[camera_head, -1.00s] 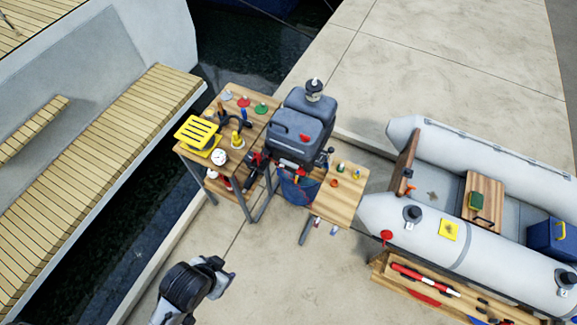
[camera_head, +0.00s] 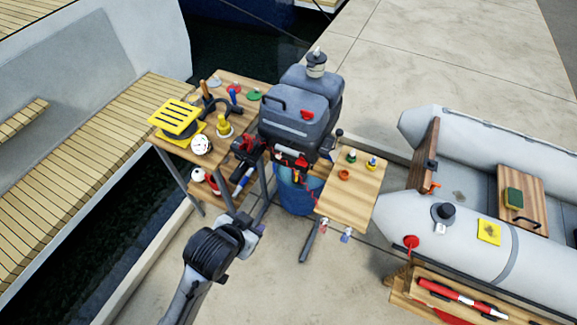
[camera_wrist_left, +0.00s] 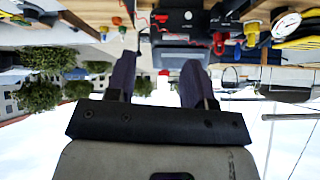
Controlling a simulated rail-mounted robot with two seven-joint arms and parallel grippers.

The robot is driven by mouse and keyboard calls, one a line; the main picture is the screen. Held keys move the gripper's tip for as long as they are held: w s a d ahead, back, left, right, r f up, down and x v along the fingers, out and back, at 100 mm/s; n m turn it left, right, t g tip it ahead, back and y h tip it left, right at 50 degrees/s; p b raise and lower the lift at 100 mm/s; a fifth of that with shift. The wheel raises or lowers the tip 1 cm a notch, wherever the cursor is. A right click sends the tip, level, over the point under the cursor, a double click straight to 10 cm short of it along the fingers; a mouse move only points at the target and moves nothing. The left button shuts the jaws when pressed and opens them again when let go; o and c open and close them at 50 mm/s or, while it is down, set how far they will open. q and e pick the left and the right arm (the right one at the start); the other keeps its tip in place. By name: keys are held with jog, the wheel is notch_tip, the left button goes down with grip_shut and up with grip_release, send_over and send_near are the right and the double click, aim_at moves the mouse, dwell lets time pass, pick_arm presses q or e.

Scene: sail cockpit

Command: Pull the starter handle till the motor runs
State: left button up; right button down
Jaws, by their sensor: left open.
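The outboard motor (camera_head: 295,100) has a dark grey cowl and is mounted upright between two wooden tables. A red part (camera_head: 307,115) shows on its cowl, and small red parts (camera_head: 301,162) show low on its front; I cannot tell for sure which is the starter handle. My left gripper (camera_head: 250,226) is in front of and below the motor, apart from it. In the left wrist view, which is upside down, the gripper's two fingers (camera_wrist_left: 158,62) are spread and empty, with the motor (camera_wrist_left: 182,55) beyond them. My right gripper is not in view.
A blue bucket (camera_head: 298,196) stands under the motor. The left workbench (camera_head: 190,165) holds yellow items and tools; a small side table (camera_head: 352,200) holds several small coloured items. A grey inflatable boat (camera_head: 465,240) lies at right. Open dock floor (camera_head: 270,285) is in front.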

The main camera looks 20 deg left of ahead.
pick_arm(q)
jog(key=w+f+t+y+b, duration=0.1)
jog(key=w+f+y+b, duration=0.1)
jog(key=w+f+b, duration=0.75)
jog(key=m+t+y+b, duration=0.5)
jog(key=m+t+b, duration=0.5)
jog(key=m+b, duration=0.1)
send_near(289, 151)
jog(key=b+x, duration=0.1)
jog(key=x, duration=0.2)
jog(key=b+x, duration=0.1)
jog(key=x, duration=0.3)
jog(key=f+b+x, duration=0.1)
jog(key=x, duration=0.2)
jog(key=shift+w+a, duration=0.2)
jog(key=shift+w, duration=0.2)
jog(key=shift+c, duration=0.4)
jog(key=c, duration=0.4)
grip_shut()
